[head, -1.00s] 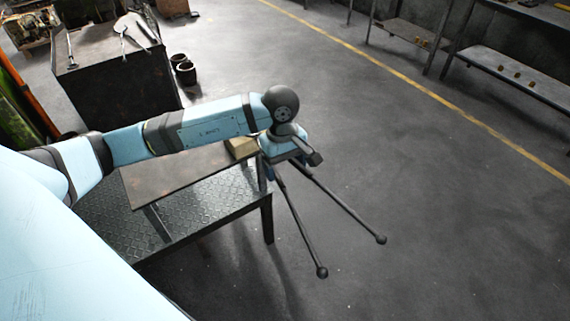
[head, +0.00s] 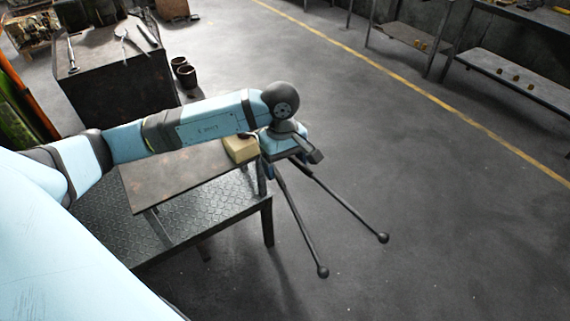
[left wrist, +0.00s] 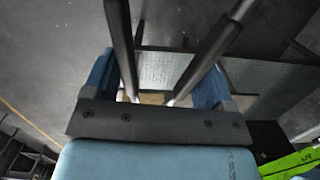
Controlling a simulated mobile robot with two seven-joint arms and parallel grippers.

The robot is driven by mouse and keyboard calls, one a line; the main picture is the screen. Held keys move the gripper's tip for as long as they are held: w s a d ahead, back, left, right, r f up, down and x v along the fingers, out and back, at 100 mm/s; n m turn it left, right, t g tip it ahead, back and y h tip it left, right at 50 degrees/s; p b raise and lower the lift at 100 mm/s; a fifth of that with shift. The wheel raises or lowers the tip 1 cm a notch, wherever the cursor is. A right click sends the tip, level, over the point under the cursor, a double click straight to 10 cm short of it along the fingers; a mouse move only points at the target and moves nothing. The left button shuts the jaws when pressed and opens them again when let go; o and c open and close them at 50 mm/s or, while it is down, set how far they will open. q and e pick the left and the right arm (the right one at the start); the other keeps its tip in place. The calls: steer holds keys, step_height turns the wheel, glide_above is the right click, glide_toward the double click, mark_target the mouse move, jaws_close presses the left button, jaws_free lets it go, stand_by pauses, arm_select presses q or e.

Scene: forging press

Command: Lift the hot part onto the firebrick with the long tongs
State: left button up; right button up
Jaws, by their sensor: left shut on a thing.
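The long tongs are held in my left gripper (head: 284,148). Their two dark handles (head: 340,199) spread out to the lower right in the head view, each ending in a ball. In the left wrist view the blue fingers of the gripper (left wrist: 152,92) are shut on the tongs, and the handles (left wrist: 205,52) run up the picture. The tan firebrick (head: 240,149) sits at the far right end of the table, just left of the gripper and partly behind my arm. The jaws of the tongs are hidden and I cannot make out the hot part. My right gripper is out of view.
A rusty plate (head: 165,184) is raised over the tread-plate table (head: 105,215) beneath my left arm. A dark bench (head: 118,82) with hand tools stands behind, with two small pots (head: 186,76) beside it. The floor to the right is clear.

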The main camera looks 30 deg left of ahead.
arm_select(q)
steer(key=shift+r+p, duration=0.4)
steer(key=shift+r, duration=0.8)
jaws_close()
steer(key=s+d+r, duration=0.1)
steer(key=s+d, duration=0.3)
steer(key=d, duration=0.3)
steer(key=s+d+r+b, duration=0.1)
steer(key=s+d, duration=0.3)
steer(key=d, duration=0.4)
stand_by(0.3)
